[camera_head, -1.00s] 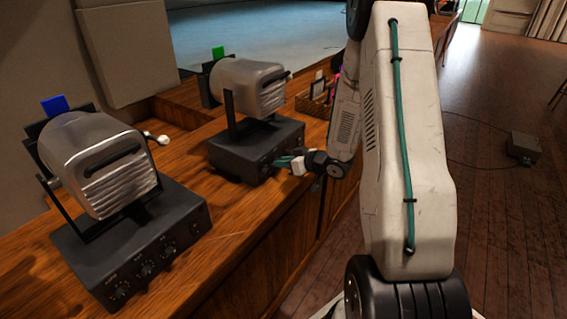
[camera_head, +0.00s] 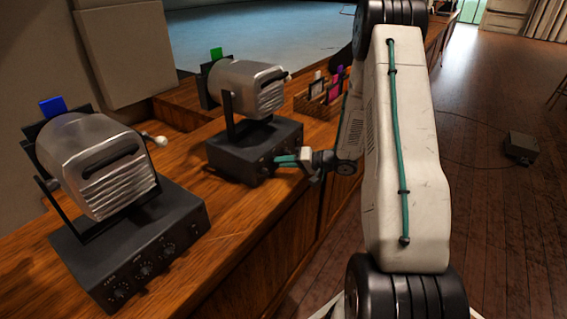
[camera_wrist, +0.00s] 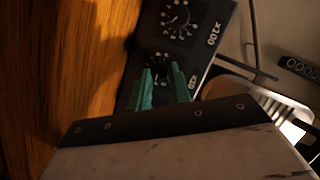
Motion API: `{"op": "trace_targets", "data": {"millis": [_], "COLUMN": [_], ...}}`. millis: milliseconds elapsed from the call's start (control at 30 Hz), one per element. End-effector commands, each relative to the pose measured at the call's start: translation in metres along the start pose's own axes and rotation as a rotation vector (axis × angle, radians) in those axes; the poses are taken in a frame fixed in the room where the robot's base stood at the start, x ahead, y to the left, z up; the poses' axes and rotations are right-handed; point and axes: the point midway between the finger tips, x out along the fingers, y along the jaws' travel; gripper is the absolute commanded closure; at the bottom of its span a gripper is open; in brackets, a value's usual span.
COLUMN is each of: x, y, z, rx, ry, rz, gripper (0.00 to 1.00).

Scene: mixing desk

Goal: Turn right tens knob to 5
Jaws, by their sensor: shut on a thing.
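The right device (camera_head: 235,155) is a dark box carrying a silver ribbed lamp-like housing, with knobs on its front. My gripper (camera_head: 285,160) has its teal fingers at that front panel. In the wrist view the fingers of my gripper (camera_wrist: 160,72) are shut around the tens knob by the x10 label (camera_wrist: 193,80). The knob is mostly hidden by the fingers, and I cannot read its setting. The x100 knob (camera_wrist: 180,28) with its ring of marks is clear of the fingers, farther along the panel.
A similar left device (camera_head: 130,250) with several knobs stands nearer on the wooden desk (camera_head: 225,215). A wooden tray (camera_head: 320,103) with small coloured items lies behind the right device. The floor on the right is open, with a grey box (camera_head: 520,147).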

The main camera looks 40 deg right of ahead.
Motion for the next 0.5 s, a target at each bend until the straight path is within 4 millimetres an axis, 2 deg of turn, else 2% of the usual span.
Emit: {"op": "trace_targets", "data": {"millis": [200, 500], "x": [-0.0002, -0.0001], "y": [0.002, 0.0026], "z": [-0.0003, -0.0001], "rx": [0.103, 0.165], "ry": [-0.004, -0.007], "rz": [-0.042, -0.068], "gripper": [1.0, 1.0]}}
